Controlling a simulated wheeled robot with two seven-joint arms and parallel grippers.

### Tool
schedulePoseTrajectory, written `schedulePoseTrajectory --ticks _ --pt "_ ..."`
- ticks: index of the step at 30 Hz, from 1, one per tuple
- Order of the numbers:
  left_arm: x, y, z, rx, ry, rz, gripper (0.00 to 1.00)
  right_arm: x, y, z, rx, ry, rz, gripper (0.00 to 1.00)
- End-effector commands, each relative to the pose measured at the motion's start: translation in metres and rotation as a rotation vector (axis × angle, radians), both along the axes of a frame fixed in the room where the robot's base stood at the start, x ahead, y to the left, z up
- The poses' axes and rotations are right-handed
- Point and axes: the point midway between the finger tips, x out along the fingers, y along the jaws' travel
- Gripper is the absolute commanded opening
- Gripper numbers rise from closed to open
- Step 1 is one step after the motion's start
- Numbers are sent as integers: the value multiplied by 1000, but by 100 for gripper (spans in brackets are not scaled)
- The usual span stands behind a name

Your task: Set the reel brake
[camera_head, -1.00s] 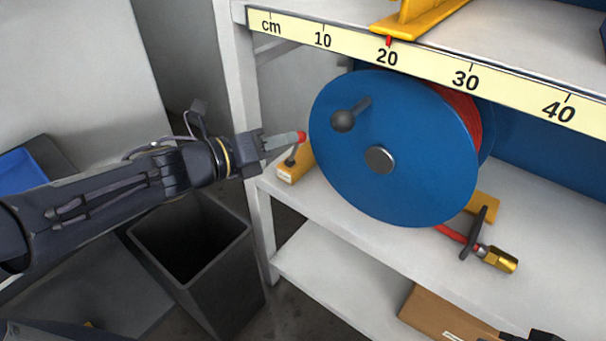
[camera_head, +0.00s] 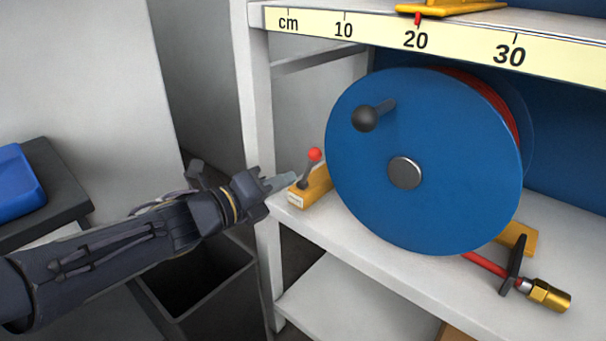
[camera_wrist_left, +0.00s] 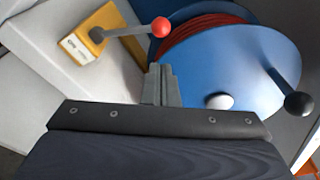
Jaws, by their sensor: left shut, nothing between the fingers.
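The brake lever, a grey stem with a red ball knob (camera_head: 314,154), rises from a yellow block (camera_head: 309,188) at the left of the reel. The blue reel (camera_head: 440,200) has a black crank knob and red hose wound behind its front disc. My left gripper (camera_head: 292,179) is shut and empty, just left of the lever in the head view. In the left wrist view the gripper tips (camera_wrist_left: 160,72) point toward the reel, and the red knob (camera_wrist_left: 161,27) shows beyond them, apart from the fingers. My right gripper is not in view.
The reel stands on a white shelf (camera_head: 350,225). A brass nozzle (camera_head: 548,295) with a black handle lies at the right. A shelf with a centimetre scale (camera_head: 460,45) is above. A dark bin (camera_head: 200,290) stands below my arm.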

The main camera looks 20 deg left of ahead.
Motion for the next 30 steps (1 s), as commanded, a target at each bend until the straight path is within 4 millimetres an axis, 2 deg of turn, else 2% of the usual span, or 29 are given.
schedulePoseTrajectory --ticks 9,15,21,30 --pt "49 -26 -9 1 1 -4 0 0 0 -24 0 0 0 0" --pt "74 -38 -9 1 0 -3 0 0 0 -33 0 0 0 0" --pt "83 -43 -8 1 0 -1 0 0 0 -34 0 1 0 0" --pt "83 -43 -7 1 0 -1 0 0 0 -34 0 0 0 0"
